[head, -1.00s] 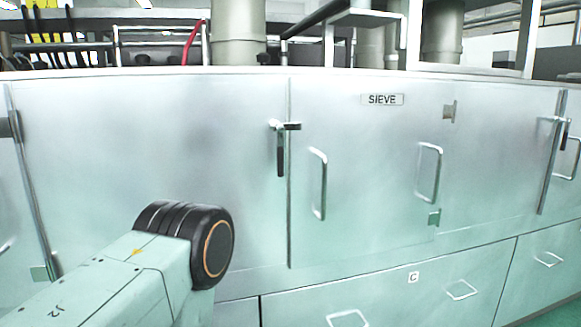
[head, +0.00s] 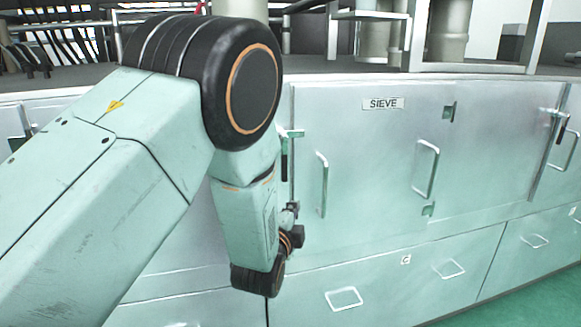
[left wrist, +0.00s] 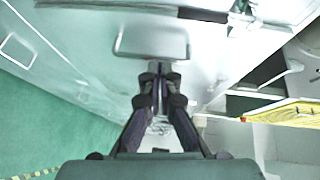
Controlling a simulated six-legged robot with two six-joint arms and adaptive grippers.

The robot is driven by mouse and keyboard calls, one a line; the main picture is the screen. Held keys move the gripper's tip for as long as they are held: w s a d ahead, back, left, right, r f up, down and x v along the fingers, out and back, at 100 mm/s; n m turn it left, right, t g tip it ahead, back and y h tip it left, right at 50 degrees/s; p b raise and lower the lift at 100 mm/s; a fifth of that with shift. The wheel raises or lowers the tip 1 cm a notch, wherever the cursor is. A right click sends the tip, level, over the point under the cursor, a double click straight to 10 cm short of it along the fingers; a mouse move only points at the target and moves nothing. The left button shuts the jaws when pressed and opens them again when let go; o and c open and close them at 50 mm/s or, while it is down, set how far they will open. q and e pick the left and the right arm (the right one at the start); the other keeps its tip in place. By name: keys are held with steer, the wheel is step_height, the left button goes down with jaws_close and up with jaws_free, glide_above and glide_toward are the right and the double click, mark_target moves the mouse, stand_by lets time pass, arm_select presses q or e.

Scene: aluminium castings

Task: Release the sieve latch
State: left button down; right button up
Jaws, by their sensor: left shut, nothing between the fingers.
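The sieve door (head: 375,190) is a shut pale metal panel with a SIEVE label (head: 383,104) in the head view. Its latch (head: 296,133) sits at the door's left edge, with a dark lever hanging down, partly hidden behind my left arm. My left gripper (head: 292,211) is small and mostly hidden at the end of the wrist, below the latch and in front of the door's left edge. In the left wrist view the left gripper (left wrist: 160,78) is shut and empty, its fingers pointing at the metal front near a U-shaped handle (left wrist: 150,42). My right gripper is not in view.
Drawers with handles (head: 343,299) lie below. Another latch (head: 560,128) is at the far right. Green floor (head: 540,308) is free at the lower right.

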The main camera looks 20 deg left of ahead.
arm_select(q)
steer(key=w+a+r+m+t+p, duration=0.1)
steer(key=w+a+r+p, duration=0.1)
steer(key=w, duration=0.7)
step_height(320, 180, up, 2)
steer(key=shift+w+a+r+p, duration=0.3)
steer(key=shift+a+p, duration=0.1)
steer(key=shift+a, duration=0.4)
steer(key=shift+d+f, duration=0.1)
steer(key=shift+d, duration=0.05)
